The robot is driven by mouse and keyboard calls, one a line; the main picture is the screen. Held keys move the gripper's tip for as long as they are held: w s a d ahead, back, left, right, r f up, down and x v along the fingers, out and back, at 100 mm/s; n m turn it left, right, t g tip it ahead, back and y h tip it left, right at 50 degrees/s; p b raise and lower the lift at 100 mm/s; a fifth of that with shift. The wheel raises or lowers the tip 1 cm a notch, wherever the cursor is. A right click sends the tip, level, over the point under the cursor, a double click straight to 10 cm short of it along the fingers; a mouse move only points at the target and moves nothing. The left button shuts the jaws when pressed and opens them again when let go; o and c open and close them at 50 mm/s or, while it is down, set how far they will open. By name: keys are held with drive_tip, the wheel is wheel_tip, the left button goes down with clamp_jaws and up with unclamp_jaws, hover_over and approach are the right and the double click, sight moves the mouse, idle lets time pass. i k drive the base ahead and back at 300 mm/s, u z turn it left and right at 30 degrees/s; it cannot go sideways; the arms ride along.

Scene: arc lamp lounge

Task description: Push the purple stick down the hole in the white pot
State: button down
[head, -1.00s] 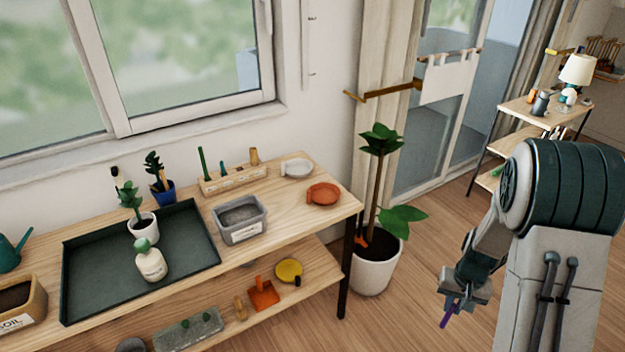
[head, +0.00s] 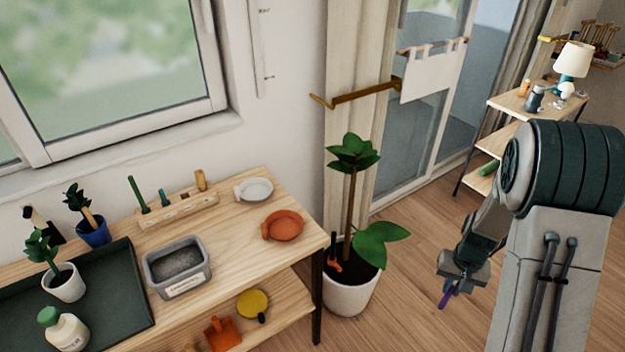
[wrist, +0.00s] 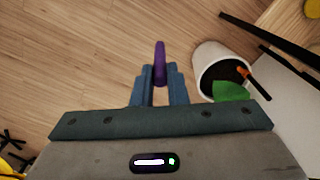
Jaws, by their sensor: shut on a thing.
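The purple stick (head: 445,298) is held in my gripper (head: 452,287), low at the right of the head view and pointing down. In the wrist view the purple stick (wrist: 160,60) stands out between the two blue fingers of my gripper (wrist: 159,78), which are shut on it. A large white pot (head: 350,297) with dark soil and a leafy plant stands on the floor, left of my gripper and apart from it. The white pot (wrist: 207,62) also shows right of the fingers in the wrist view. I cannot make out a hole in its soil.
An orange-handled tool (head: 334,257) stands in the pot's soil, and the plant's leaves (head: 380,243) overhang its right side. A wooden two-level bench (head: 222,238) is left of the pot. A smaller white pot (head: 66,284) sits on its dark tray. Wooden floor is clear around my gripper.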

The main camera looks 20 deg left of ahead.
sight(77, 291)
drive_tip(key=i, duration=0.25)
drive_tip(key=u, duration=2.85)
drive_tip(key=i, duration=0.5)
drive_tip(key=u, duration=2.2)
drive_tip(key=i, duration=1.6)
